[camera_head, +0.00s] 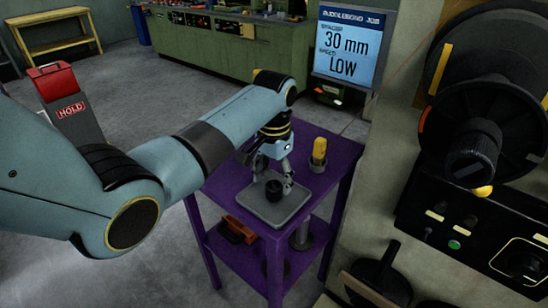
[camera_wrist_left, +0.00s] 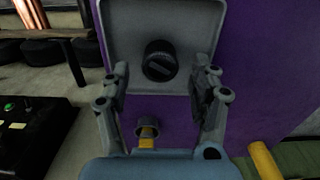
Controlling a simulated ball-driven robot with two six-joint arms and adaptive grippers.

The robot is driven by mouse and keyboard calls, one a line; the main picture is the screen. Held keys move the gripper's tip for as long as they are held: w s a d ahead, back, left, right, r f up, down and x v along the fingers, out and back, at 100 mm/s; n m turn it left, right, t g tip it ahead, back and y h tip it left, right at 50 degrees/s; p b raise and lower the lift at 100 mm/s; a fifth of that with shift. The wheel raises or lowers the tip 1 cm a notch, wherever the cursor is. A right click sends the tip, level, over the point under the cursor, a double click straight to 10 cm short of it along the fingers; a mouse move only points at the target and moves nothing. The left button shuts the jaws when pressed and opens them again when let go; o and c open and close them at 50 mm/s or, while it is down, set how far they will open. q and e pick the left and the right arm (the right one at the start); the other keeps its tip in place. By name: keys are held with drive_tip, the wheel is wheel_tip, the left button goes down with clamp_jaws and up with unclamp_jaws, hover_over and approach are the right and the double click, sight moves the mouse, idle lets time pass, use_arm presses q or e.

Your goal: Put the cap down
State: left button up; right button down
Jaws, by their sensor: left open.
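The black round cap (camera_head: 273,190) sits on a grey tray (camera_head: 285,211) on top of the purple cart (camera_head: 330,170). In the left wrist view the cap (camera_wrist_left: 159,61) shows from above with a bar across its top, resting on the tray (camera_wrist_left: 120,25) with bare tray around it. My left gripper (camera_head: 272,168) is above the cap, pointing down. In the left wrist view its fingers (camera_wrist_left: 162,88) are spread apart with nothing between them, and the cap appears just beyond the fingertips. My right gripper is not in view.
A yellow-handled item (camera_head: 319,150) stands in a grey holder on the cart beside the tray. The lower shelf holds an orange-red item (camera_head: 237,229). A large machine with a black spool (camera_head: 478,95) stands to the right. A red-topped HOLD stand (camera_head: 67,95) is at left.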

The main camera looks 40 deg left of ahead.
sight(274, 185)
use_arm(q)
wheel_tip(274, 185, up, 8)
drive_tip(key=shift+r, duration=0.15)
idle(0.5)
